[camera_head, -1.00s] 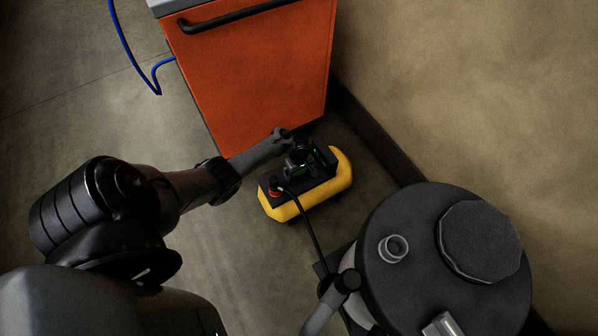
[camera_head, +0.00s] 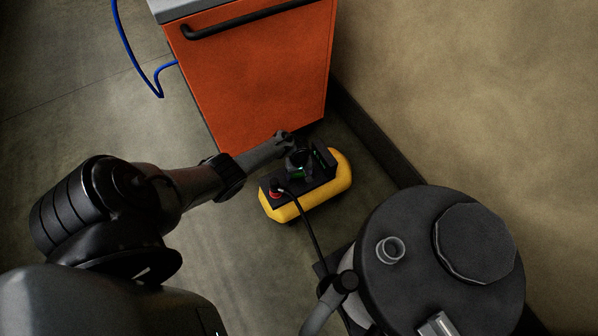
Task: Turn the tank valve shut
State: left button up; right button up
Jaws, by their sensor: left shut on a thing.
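A yellow tank (camera_head: 337,184) with a dark top plate lies on the floor beside the orange cabinet. A small red part (camera_head: 276,190) sits at the near left end of its top, where a black hose joins. My left arm comes in from the left, and my left gripper (camera_head: 300,163) is over the middle of the tank's top. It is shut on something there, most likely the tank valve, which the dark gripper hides. My right gripper is not in view.
An orange cabinet (camera_head: 255,75) with a black handle stands behind the tank. A black drum-shaped machine (camera_head: 385,290) stands at the lower right, near the tan wall (camera_head: 470,90). A blue hose (camera_head: 135,60) hangs at the upper left. Bare floor lies left of the tank.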

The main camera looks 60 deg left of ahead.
pick_arm(q)
jog(key=m, duration=0.2)
jog(key=shift+r+m+p, duration=0.1)
jog(key=shift+m+p, duration=0.3)
jog(key=m, duration=0.3)
jog(key=shift+s+m, duration=0.15)
jog(key=shift+m, duration=0.25)
jog(key=m, duration=0.3)
jog(key=shift+a, duration=0.15)
jog(key=shift+a+m, duration=0.1)
jog(key=shift+m, duration=2.4)
jog(key=o, duration=0.9)
jog(key=shift+s, duration=0.1)
